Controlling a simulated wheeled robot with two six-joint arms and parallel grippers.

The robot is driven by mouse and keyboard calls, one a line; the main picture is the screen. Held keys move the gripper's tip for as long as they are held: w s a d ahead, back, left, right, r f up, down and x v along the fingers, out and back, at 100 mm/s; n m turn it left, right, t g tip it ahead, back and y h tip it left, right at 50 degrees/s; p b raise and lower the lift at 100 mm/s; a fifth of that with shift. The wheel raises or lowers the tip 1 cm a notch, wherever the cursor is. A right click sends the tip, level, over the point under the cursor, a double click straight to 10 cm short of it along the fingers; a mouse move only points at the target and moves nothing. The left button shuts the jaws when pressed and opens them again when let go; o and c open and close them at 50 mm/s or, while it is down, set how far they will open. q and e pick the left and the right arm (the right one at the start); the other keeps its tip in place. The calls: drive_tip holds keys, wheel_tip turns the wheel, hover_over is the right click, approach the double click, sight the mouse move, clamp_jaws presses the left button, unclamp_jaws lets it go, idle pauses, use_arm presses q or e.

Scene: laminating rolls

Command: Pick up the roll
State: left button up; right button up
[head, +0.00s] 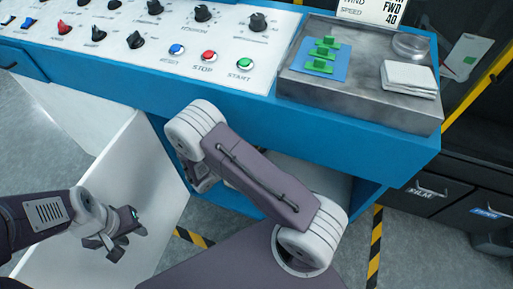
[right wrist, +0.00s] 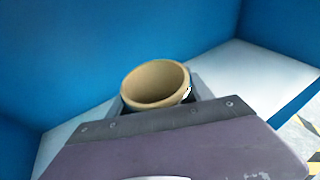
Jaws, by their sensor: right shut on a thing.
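The roll (right wrist: 152,84) shows in the right wrist view as a tan, hollow tube end with a thick rim, inside a blue-walled compartment. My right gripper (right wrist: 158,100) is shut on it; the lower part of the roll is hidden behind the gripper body. In the head view my right arm reaches into the opening under the blue console (head: 400,150), and its gripper and the roll are mostly hidden behind the arm. My left gripper (head: 126,243) is open and empty, in front of the white door panel at the left.
The white door panel (head: 140,180) stands open beside the compartment. The console top carries knobs, buttons and a metal tray (head: 360,103) with green blocks on a blue pad, white cloths and a round dish. Black drawers (head: 430,190) stand at the right.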

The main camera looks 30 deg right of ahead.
drive_tip(key=s+a+r+p, duration=0.2)
drive_tip(key=s+r+p, duration=0.2)
drive_tip(key=s+r, duration=0.3)
drive_tip(key=s, duration=0.4)
drive_tip(key=shift+s+a+r, duration=0.2)
drive_tip(key=shift+s+r, duration=0.05)
drive_tip(key=shift+r, duration=0.05)
drive_tip(key=shift+w, duration=0.1)
idle(0.4)
